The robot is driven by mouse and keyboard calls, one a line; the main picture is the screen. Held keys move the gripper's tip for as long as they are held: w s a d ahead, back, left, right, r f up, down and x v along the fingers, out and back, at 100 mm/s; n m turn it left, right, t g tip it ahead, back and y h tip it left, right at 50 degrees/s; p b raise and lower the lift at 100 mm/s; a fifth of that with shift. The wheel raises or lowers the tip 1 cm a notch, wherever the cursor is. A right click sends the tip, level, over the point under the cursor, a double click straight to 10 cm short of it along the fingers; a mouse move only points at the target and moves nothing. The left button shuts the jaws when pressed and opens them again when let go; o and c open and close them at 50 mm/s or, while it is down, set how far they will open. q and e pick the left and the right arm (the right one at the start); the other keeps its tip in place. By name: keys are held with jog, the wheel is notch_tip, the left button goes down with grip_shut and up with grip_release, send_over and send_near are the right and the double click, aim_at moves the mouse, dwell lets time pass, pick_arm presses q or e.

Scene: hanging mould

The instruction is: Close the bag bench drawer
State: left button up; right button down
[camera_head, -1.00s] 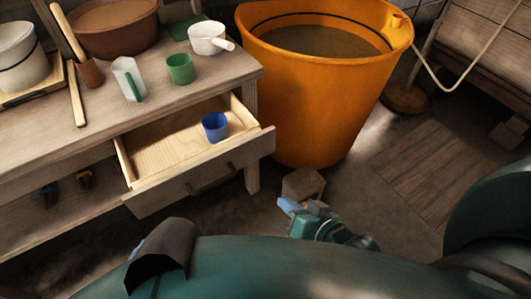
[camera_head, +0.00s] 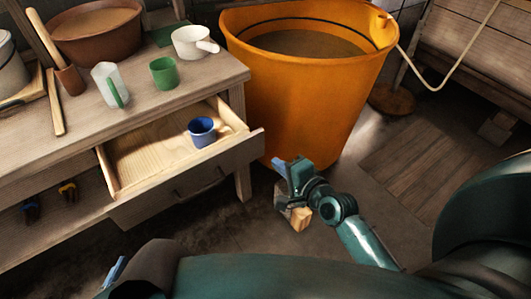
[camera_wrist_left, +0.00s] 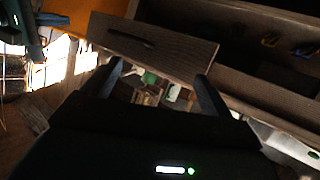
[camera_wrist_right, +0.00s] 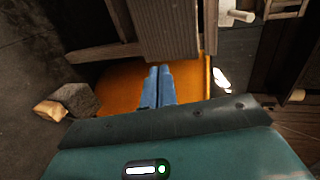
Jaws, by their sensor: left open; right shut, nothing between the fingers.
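The bag bench drawer (camera_head: 190,185) is pulled out of the wooden bench, with a dark handle on its front. A blue cup (camera_head: 202,131) stands inside it. The drawer front with its handle also shows in the left wrist view (camera_wrist_left: 150,42). My right gripper (camera_head: 280,164) is shut and empty, to the right of the drawer front and apart from it, before the orange bucket. In the right wrist view its blue fingers (camera_wrist_right: 158,72) lie together. My left gripper (camera_wrist_left: 160,85) is open and empty, facing the drawer front; the head view shows only a blue fingertip (camera_head: 115,270).
The bench top (camera_head: 140,115) carries a green cup (camera_head: 164,73), a clear jug (camera_head: 108,86), a white pan (camera_head: 194,42) and a brown bowl (camera_head: 105,35). The large orange bucket (camera_head: 300,95) stands right of the bench. A block (camera_head: 300,217) lies on the floor near my right arm.

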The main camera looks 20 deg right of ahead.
aim_at(258, 147)
jog(key=x, duration=0.4)
jog(key=r+x, duration=0.1)
jog(key=x, duration=0.1)
jog(key=shift+w, duration=0.15)
pick_arm(q)
jog(key=shift+s+a+r+t, duration=0.15)
jog(key=shift+a+t, duration=0.05)
jog(key=shift+t, duration=0.1)
pick_arm(e)
jog(key=shift+w, duration=0.15)
jog(key=shift+a, duration=0.1)
